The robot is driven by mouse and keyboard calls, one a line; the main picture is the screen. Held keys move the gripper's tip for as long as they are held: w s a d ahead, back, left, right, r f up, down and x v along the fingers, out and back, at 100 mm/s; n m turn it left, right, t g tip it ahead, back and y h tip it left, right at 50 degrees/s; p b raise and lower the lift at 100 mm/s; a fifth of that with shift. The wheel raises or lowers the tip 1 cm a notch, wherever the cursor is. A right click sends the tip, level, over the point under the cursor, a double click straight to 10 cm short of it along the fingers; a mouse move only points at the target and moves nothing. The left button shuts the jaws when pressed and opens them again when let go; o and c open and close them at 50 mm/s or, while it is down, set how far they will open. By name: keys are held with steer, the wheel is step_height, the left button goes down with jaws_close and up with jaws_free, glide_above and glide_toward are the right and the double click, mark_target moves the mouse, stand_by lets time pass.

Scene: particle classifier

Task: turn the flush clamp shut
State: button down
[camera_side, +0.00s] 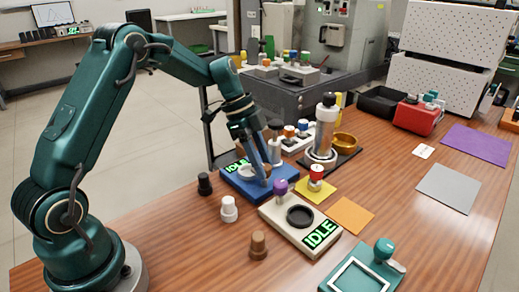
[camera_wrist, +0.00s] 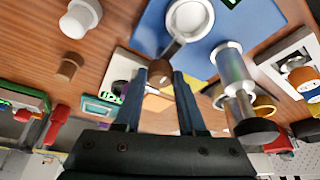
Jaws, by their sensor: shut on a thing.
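The blue station (camera_side: 236,183) has a lit IDLE display, a pale round disc (camera_side: 247,171) and a steel post with a dark cap (camera_side: 276,143). My gripper (camera_side: 267,177) reaches down over the front right of the station. In the wrist view, my gripper (camera_wrist: 161,78) has its two dark blue fingers on either side of the brown knob, shut on it. The fingers partly hide the knob in the side view.
A cream station (camera_side: 275,212) with purple knob and black ring stands close in front. White (camera_side: 229,208), black (camera_side: 204,183) and brown (camera_side: 258,246) knobbed pieces stand nearby. A tall steel cylinder (camera_side: 325,127) and brass bowl (camera_side: 346,142) stand behind right. Flat coloured mats lie right.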

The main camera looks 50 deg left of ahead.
stand_by(0.3)
steer(key=c, duration=0.5)
jaws_free()
steer(key=shift+v, duration=2.55)
